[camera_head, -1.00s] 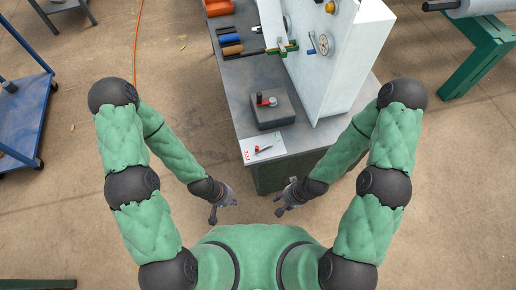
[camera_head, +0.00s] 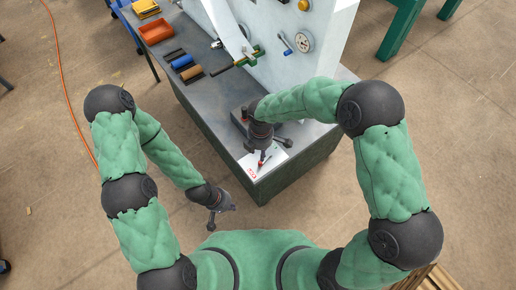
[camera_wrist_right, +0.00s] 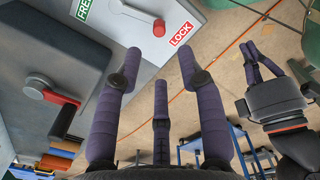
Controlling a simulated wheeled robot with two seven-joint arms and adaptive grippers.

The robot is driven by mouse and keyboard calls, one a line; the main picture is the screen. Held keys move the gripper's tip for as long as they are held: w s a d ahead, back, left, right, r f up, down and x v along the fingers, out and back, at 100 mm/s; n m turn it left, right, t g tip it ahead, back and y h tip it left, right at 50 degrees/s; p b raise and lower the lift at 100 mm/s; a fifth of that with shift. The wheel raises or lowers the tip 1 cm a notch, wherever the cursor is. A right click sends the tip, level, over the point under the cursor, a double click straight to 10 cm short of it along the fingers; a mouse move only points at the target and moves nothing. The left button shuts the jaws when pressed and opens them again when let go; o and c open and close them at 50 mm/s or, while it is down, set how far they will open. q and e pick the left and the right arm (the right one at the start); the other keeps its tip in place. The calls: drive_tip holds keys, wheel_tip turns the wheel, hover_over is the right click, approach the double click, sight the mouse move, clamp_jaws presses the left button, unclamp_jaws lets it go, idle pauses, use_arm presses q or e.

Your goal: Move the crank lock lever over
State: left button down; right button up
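The crank lock lever is a grey bar with a red knob (camera_wrist_right: 159,27), on a white plate (camera_wrist_right: 142,58) with a green FREE label (camera_wrist_right: 84,8) and a red LOCK label (camera_wrist_right: 181,33). The knob points towards the LOCK side. My right gripper (camera_wrist_right: 160,70) is open and empty; its three purple fingers are spread, with the knob showing between their tips. In the head view my right gripper (camera_head: 266,153) is over the plate (camera_head: 270,161) and hides most of the lever. My left gripper (camera_head: 220,212) is open and empty, off the table's front left side.
A grey block with a red-and-black crank handle (camera_wrist_right: 60,97) stands beside the plate. Behind it rises a white machine panel with a dial (camera_head: 304,42).

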sight(260, 162)
drive_tip(key=shift+d+f+b, duration=0.1)
drive_tip(key=shift+f+b, duration=0.25)
wheel_tip(260, 162, down, 8)
drive_tip(key=b, duration=0.6)
drive_tip(key=shift+b, duration=0.4)
drive_tip(key=c, duration=0.7)
